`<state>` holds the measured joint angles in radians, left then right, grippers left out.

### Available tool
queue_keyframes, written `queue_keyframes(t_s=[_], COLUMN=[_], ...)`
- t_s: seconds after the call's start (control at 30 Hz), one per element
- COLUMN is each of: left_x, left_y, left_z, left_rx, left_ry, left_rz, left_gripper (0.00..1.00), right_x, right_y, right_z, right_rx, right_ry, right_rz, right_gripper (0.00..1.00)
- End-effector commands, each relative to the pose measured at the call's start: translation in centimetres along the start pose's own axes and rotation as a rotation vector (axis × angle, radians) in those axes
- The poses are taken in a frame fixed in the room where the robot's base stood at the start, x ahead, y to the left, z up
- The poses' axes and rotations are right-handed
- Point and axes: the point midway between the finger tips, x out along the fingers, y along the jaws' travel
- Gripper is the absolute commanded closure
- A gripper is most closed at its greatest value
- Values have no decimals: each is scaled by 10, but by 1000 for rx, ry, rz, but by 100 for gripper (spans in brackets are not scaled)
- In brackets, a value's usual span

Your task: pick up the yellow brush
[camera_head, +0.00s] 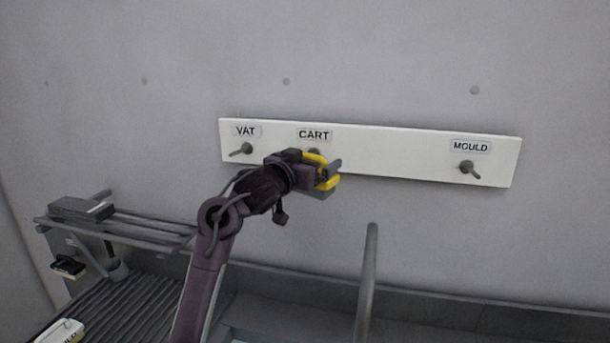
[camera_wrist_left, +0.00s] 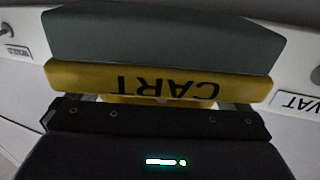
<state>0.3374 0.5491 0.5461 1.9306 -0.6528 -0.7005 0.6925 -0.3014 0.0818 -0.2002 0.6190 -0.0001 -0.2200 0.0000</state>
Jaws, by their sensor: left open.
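The yellow brush (camera_head: 328,184) is up at the white peg board, below the CART label. In the left wrist view its yellow block (camera_wrist_left: 160,82) carries the word CART upside down, with a thick grey part (camera_wrist_left: 160,38) beyond it. My left gripper (camera_head: 324,171) is at the brush and hides part of it in the head view. Its jaws are open, with a narrower yellow part of the brush between them in the wrist view. The CART peg (camera_head: 314,151) is mostly hidden behind my gripper. My right gripper is out of view.
The white board (camera_head: 400,155) also has empty VAT (camera_head: 241,150) and MOULD (camera_head: 468,168) pegs. At lower left are a grey rack (camera_head: 130,230), a ribbed drainer (camera_head: 120,310) and a white labelled item (camera_head: 62,332). A grey curved pipe (camera_head: 367,285) rises right of my arm.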

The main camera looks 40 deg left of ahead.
Motion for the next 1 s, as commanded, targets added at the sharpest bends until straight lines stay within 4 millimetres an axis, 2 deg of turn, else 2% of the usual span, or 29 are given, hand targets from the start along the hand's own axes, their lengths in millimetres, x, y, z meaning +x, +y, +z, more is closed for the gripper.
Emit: queue_keyframes(t_s=[0.1, 0.4, 0.63, 0.83, 1.0], left_x=[0, -1, -1, -2, -32], left_y=[0, 0, 0, -1, -1], left_z=[0, -1, -1, -6, -5], left_rx=[0, 0, 0, 1, 2], left_ry=[1, 2, 3, 5, 6], left_rz=[0, 0, 0, -2, -2], left_gripper=[1, 38, 38, 38, 38], right_x=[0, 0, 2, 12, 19], right_y=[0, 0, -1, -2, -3], right_z=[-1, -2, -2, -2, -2], right_rx=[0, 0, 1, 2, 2], right_ry=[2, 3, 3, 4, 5], right_rz=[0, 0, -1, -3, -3], right_gripper=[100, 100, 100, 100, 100])
